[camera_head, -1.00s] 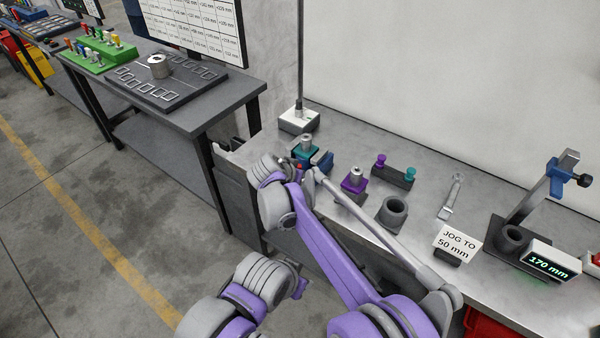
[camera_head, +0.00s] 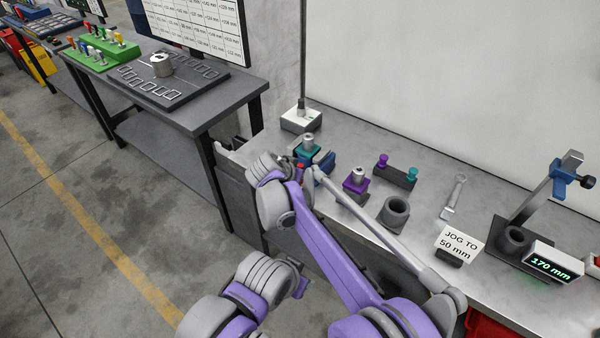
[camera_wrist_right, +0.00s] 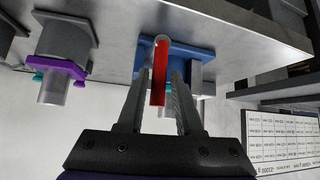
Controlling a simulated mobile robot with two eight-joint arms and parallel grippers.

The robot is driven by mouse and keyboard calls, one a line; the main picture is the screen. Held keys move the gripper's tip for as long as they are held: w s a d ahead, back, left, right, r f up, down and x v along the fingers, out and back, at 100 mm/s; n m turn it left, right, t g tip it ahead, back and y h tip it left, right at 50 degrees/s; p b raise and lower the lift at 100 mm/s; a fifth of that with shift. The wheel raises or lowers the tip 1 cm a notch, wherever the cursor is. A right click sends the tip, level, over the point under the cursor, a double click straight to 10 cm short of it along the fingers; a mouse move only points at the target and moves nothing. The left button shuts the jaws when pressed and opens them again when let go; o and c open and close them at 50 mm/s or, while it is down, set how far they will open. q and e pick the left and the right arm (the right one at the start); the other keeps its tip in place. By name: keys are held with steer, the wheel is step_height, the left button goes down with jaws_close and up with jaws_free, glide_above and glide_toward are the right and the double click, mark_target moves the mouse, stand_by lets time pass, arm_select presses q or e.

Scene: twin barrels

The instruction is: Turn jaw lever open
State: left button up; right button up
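The blue jaw block (camera_head: 322,161) with a teal-collared metal barrel (camera_head: 309,145) stands on the bench at the end of my right arm. Its red lever (camera_wrist_right: 160,72) shows large in the right wrist view, and a bit of red shows in the head view. My right gripper (camera_wrist_right: 160,88) is open, with one finger on each side of the lever and gaps visible between finger and lever. In the head view my right wrist hides most of this gripper. Part of my left arm shows at the bottom, but its gripper is not in view.
A purple block with a metal barrel (camera_head: 356,180), a dark grey cup (camera_head: 394,211) and a block with purple and teal knobs (camera_head: 396,176) stand to the right. Further right are a wrench-like tool (camera_head: 454,197), a "JOG TO 50 mm" sign (camera_head: 459,244) and a 170 mm display (camera_head: 553,265).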

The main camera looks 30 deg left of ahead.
steer(key=v, duration=0.9)
steer(key=shift+s+r, duration=0.25)
steer(key=shift+r, duration=0.05)
steer(key=shift+d, duration=0.1)
